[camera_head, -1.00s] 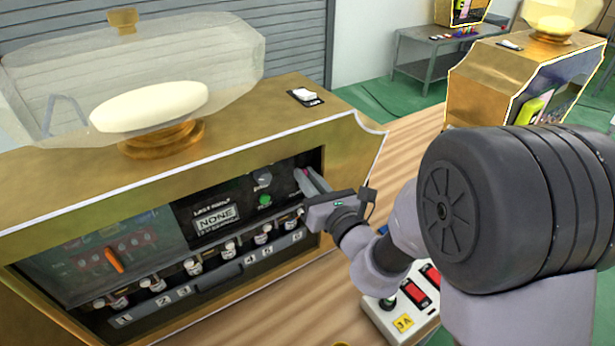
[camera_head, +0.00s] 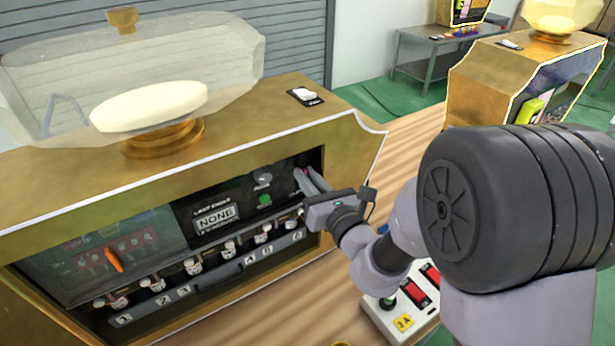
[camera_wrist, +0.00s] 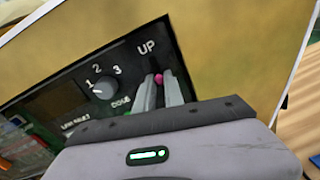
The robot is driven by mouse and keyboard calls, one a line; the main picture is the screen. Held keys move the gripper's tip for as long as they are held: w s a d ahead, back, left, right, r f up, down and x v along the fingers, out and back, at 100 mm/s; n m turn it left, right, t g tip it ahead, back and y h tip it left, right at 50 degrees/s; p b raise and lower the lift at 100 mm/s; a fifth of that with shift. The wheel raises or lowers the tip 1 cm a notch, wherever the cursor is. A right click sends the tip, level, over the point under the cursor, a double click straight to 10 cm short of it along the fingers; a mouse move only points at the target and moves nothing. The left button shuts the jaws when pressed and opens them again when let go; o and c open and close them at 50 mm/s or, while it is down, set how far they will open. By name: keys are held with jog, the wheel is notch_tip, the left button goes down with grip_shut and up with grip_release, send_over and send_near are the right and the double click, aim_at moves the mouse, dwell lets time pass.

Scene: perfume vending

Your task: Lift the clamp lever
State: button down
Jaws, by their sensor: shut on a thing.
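The clamp lever shows as a small pink-red knob (camera_wrist: 159,79) in the wrist view, beside a dark slot under the word UP. My gripper (camera_wrist: 160,92) has its two grey fingers on either side of the knob, shut on it. Its shaft is mostly hidden by the fingers. In the head view my gripper (camera_head: 312,182) reaches into the right end of the gold machine's recess, and a bit of pink shows at the fingertips.
The gold machine (camera_head: 258,112) has a row of small bottles above a numbered strip (camera_head: 188,293). A rotary dial (camera_wrist: 104,88) is left of the lever. The recess's right wall is close beside my gripper. A white switch box (camera_head: 400,318) stands below my arm.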

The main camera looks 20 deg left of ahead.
dwell(0.4)
notch_tip(320, 180, up, 2)
jog(key=g+h+p, duration=0.1)
jog(key=p, duration=0.5)
jog(key=shift+a+r, duration=0.1)
jog(key=shift+r, duration=0.05)
jog(key=p, duration=0.4)
jog(key=shift+w+a+r+g+h+p, duration=0.15)
jog(key=shift+w+r+g+h+p, duration=0.1)
jog(key=shift+g+h+p, duration=0.1)
jog(key=shift+a+f+h+p, duration=0.1)
jog(key=shift+h+p, duration=0.25)
jog(key=shift+p, duration=0.7)
jog(key=shift+w+f+g, duration=0.1)
jog(key=shift+f+g, duration=0.1)
jog(key=shift+g, duration=0.05)
jog(key=c, duration=1.5)
grip_release()
jog(key=shift+f, duration=0.1)
